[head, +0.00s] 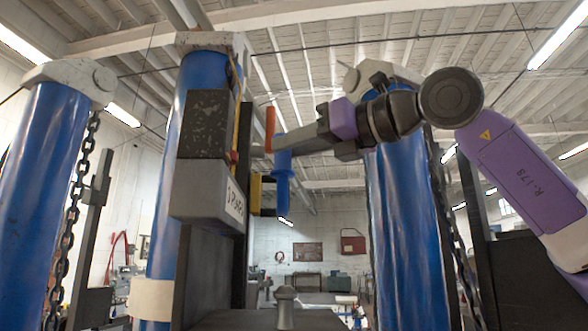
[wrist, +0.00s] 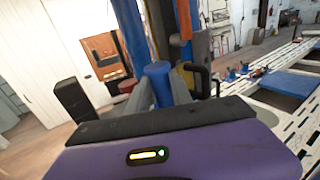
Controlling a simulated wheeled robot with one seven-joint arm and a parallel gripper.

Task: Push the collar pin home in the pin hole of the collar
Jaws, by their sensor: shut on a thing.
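My gripper (head: 290,144) reaches in from the right, shut on a blue grip, which I take to be the collar pin (head: 284,178). In the wrist view the blue pin head (wrist: 158,72) sits between the two fingers of my gripper (wrist: 160,92). A short pale piece (head: 258,149) shows left of the fingers, toward the dark upright; I cannot tell whether it is the pin's shaft. The collar and its pin hole cannot be made out clearly, so how deep the pin sits cannot be told.
An orange handle (head: 270,128) stands close to my fingertips. A grey box with a black block (head: 207,125) is left of them, and a yellow and black part (head: 256,194) below. Thick blue columns (head: 405,230) and hanging chains flank the space.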

